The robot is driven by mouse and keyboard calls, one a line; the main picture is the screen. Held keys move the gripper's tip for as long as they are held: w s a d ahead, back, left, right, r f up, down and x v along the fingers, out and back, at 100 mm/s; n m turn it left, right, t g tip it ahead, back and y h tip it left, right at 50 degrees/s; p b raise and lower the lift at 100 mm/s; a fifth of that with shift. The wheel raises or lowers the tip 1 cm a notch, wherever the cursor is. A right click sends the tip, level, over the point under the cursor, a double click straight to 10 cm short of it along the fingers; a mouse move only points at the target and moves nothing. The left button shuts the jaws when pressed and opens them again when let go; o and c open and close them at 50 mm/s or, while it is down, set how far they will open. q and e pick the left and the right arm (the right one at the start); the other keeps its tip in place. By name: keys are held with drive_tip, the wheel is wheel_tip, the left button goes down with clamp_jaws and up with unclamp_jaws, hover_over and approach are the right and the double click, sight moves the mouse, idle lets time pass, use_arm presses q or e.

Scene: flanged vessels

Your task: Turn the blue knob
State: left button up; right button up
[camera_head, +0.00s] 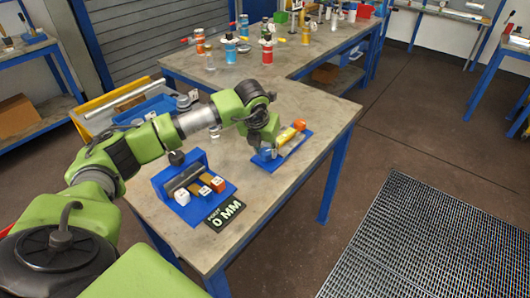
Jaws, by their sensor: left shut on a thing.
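My left arm reaches in from the left over the grey worktable (285,215). My left gripper (267,150) points down at the near left end of a blue base plate (293,149). It is shut on a small bluish part there, which looks like the blue knob; the fingers and wrist hide most of it. A yellow cylinder (287,136) with an orange end (299,125) lies along the plate, beyond the gripper. My right gripper is not in view.
Bottles (230,48) crowd the back table. The table's right part is clear. A floor grating (430,240) lies at right.

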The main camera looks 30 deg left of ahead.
use_arm(q)
drive_tip(key=shift+d+n+y+b, duration=0.1)
drive_tip(key=shift+n+y+b, duration=0.3)
drive_tip(key=shift+n, duration=0.6)
drive_tip(key=o, duration=1.1)
drive_tip(key=v, duration=1.2)
drive_tip(key=shift+w+r, duration=0.1)
drive_tip(key=shift+w, duration=0.05)
